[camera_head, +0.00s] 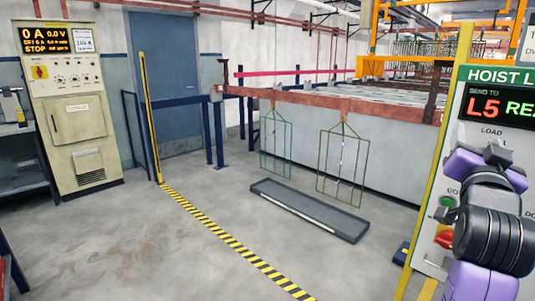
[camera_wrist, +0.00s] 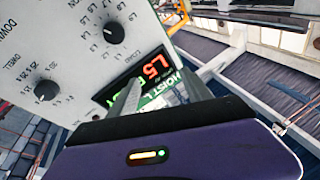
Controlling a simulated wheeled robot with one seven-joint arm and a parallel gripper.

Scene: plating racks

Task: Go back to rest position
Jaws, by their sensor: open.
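My gripper (camera_wrist: 158,92) shows in the wrist view with its two grey fingers apart and nothing between them. The hoist panel (camera_wrist: 70,45) lies beyond them, seen rotated, with black knobs and a lit display (camera_wrist: 143,73). In the head view my purple and black arm stands at the right edge, in front of the lower part of the hoist panel (camera_head: 490,75). The display there reads L5 and the start of a word, "REA". A green button (camera_head: 447,201) and a red control (camera_head: 444,239) show beside my arm. Whether my fingers touch the panel is unclear.
Wire racks (camera_head: 342,165) hang from a copper-coloured bar (camera_head: 330,105) above a low dark tray (camera_head: 310,209). A beige control cabinet (camera_head: 75,110) stands at the left by a blue door (camera_head: 165,80). Open floor (camera_head: 130,240) and a yellow-black stripe (camera_head: 220,238) lie in front.

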